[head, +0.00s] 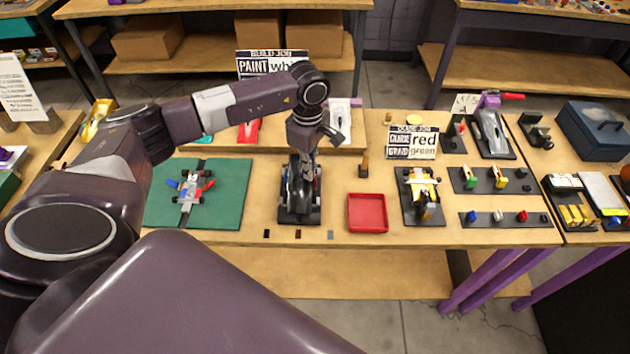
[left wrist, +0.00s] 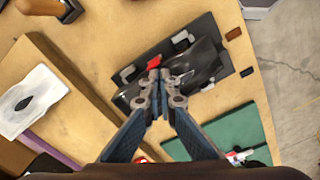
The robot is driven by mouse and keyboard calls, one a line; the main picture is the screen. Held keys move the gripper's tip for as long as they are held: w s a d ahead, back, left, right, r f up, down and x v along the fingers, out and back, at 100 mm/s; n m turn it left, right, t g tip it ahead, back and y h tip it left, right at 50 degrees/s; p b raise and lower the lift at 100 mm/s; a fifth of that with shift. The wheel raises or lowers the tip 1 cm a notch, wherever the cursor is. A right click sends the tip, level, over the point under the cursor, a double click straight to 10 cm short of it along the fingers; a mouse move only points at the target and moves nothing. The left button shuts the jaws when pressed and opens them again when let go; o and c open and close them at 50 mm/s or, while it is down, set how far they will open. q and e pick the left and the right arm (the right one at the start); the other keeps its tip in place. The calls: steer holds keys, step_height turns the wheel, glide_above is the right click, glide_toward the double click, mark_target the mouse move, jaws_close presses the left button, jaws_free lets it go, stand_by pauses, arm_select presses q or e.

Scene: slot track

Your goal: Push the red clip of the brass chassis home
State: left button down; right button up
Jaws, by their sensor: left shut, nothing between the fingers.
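My left gripper (head: 303,168) reaches down over a dark fixture (head: 300,217) in the middle of the table. In the left wrist view my gripper (left wrist: 154,76) is shut, with nothing held. A small red part (left wrist: 154,62) shows right at its fingertips; I cannot tell whether they touch. The arm and fingers hide much of what sits in the fixture, and I see no clear brass colour there. A yellow, brass-like chassis (head: 423,185) sits on a black stand to the right. My right gripper is not in view.
A green mat (head: 232,190) with a small grey, red and blue model (head: 188,184) lies left of the fixture. A red tray (head: 367,213) stands to its right. Small chips lie along the front edge. A job sign (head: 412,142) and racks of coloured parts (head: 496,217) stand at right.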

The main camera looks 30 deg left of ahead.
arm_select(q)
steer(key=shift+w+d, duration=0.4)
steer(key=shift+d, duration=0.3)
stand_by(0.3)
steer(key=shift+w+d+f+b, duration=0.2)
steer(key=shift+d+b, duration=0.2)
steer(key=shift+b, duration=0.15)
steer(key=shift+r+p, duration=0.3)
steer(key=shift+r, duration=0.55)
step_height(320, 180, up, 6)
steer(key=p, duration=0.3)
steer(key=shift+r, duration=0.25)
stand_by(2.8)
